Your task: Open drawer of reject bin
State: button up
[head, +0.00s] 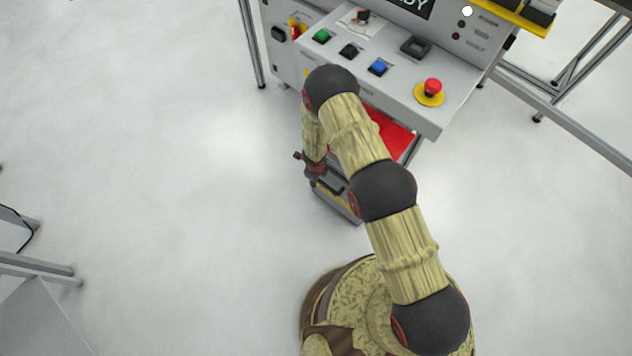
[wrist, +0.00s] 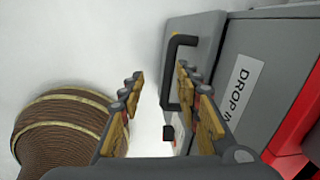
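The reject bin is a grey box with red parts, under the console. In the wrist view its grey drawer front (wrist: 205,28) carries a black bar handle (wrist: 168,62). A white label reading "DROP IN" (wrist: 241,85) is on the adjoining grey face. My gripper (wrist: 158,86) is open and empty, its two fingers spread near the handle. The right finger overlaps the handle in the picture; whether they touch I cannot tell. In the head view my gripper (head: 312,168) is beside the bin (head: 340,203), and my arm hides part of the bin.
The grey console (head: 400,72) stands above, with a green button (head: 322,36), a blue button (head: 377,67) and a red emergency stop (head: 432,87). Metal frame legs (head: 575,118) stand at the right. The pale floor at left (head: 170,160) is clear.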

aim_at(324, 184)
jog(key=shift+m+h, duration=0.5)
jog(key=shift+m, duration=0.4)
jog(key=d+f+b, duration=0.1)
jog(key=f, duration=0.1)
jog(key=w+d+f, duration=0.1)
jog(key=f, duration=0.2)
jog(key=d+f+b, duration=0.1)
jog(key=f, duration=0.1)
jog(key=shift+w+f+b, duration=0.15)
jog(key=shift+f+b, duration=0.15)
jog(key=shift+c, duration=0.3)
jog(key=c, duration=0.7)
grip_shut()
